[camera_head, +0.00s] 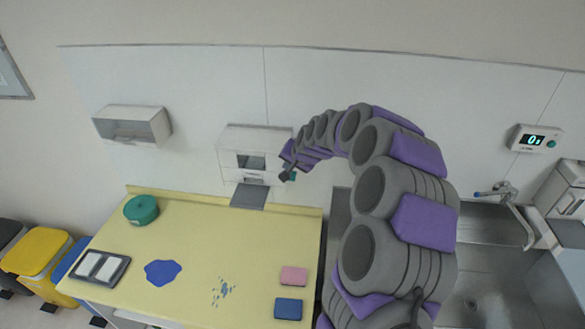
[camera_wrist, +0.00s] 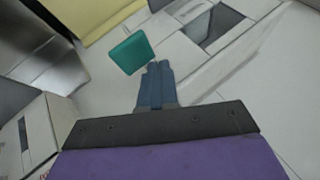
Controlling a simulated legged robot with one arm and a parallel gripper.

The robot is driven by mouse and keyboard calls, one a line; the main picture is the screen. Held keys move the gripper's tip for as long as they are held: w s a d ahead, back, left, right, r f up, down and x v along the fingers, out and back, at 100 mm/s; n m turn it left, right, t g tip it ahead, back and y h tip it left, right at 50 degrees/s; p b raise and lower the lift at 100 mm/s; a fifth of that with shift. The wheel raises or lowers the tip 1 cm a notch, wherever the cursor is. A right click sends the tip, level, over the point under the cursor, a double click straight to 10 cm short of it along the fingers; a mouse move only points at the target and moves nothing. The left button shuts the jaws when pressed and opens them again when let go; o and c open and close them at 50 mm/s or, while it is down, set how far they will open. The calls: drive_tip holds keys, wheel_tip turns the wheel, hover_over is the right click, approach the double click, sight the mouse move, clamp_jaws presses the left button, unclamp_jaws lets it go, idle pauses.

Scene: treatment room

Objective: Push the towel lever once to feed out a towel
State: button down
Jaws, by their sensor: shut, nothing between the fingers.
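The white towel dispenser (camera_head: 230,140) hangs on the wall above the yellow counter, with dark openings in its front. It also shows at the top of the wrist view (camera_wrist: 181,48). A teal lever (camera_wrist: 131,52) sticks out beside the dispenser; in the head view only a bit of it shows behind my gripper. My gripper (camera_head: 284,177) is at the dispenser's right side. In the wrist view its fingers (camera_wrist: 159,68) are shut and empty, with their tips close to the lever's edge. I cannot tell whether they touch it.
A grey plate (camera_head: 248,195) lies below the dispenser. The yellow counter (camera_head: 200,235) holds a green round container (camera_head: 141,210), a blue puddle-like patch (camera_head: 163,272), and pink (camera_head: 294,276) and blue (camera_head: 288,308) blocks. A metal sink (camera_head: 485,285) with a tap (camera_head: 515,212) is at the right.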

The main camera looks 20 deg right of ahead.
drive_tip(key=shift+s+a, duration=0.1)
drive_tip(key=shift+a, duration=0.4)
drive_tip(key=shift+d+f, duration=0.3)
drive_tip(key=shift+d, duration=0.4)
drive_tip(key=shift+a, duration=0.3)
drive_tip(key=shift+r, duration=0.1)
drive_tip(key=shift+w+d+r, duration=0.1)
drive_tip(key=shift+d+r, duration=0.35)
drive_tip(key=shift+r, duration=0.2)
drive_tip(key=shift+w+d+r, duration=0.1)
drive_tip(key=shift+d+r, duration=0.3)
drive_tip(key=shift+r, duration=0.25)
drive_tip(key=shift+r, duration=0.1)
drive_tip(key=r, duration=0.3)
drive_tip(key=r+p, duration=0.1)
drive_tip(key=shift+w+d+r, duration=0.2)
drive_tip(key=shift+w+r, duration=0.1)
drive_tip(key=shift+r, duration=0.1)
